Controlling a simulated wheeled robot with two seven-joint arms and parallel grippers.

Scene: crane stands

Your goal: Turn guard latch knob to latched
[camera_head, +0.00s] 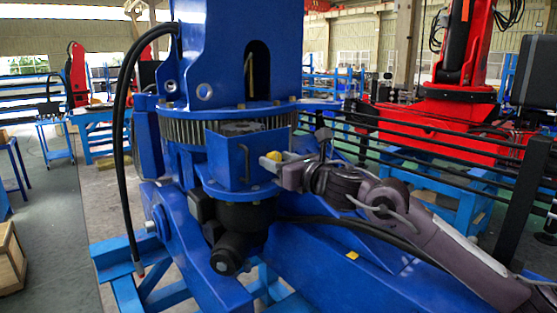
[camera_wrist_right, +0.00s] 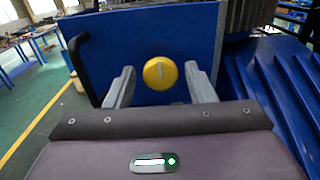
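The yellow round guard latch knob (camera_wrist_right: 160,73) sits on the face of a blue guard box (camera_wrist_right: 120,40). A pale, roughly upright bar or mark shows on its front. My right gripper (camera_wrist_right: 159,70) is open, with one grey finger on each side of the knob and a gap visible on both sides in this view. In the head view the right gripper (camera_head: 282,161) reaches the right side of the blue box (camera_head: 236,165), and its fingers partly hide the knob there. I cannot tell whether the fingertips reach past the knob's front. My left gripper is not in view.
A black bar handle (camera_wrist_right: 78,65) stands out on the box's left in the wrist view. A toothed ring (camera_head: 185,132) and blue crane column (camera_head: 225,50) rise above the box. Black railings (camera_head: 400,145) run behind my right arm. A black hose (camera_head: 118,150) hangs at left.

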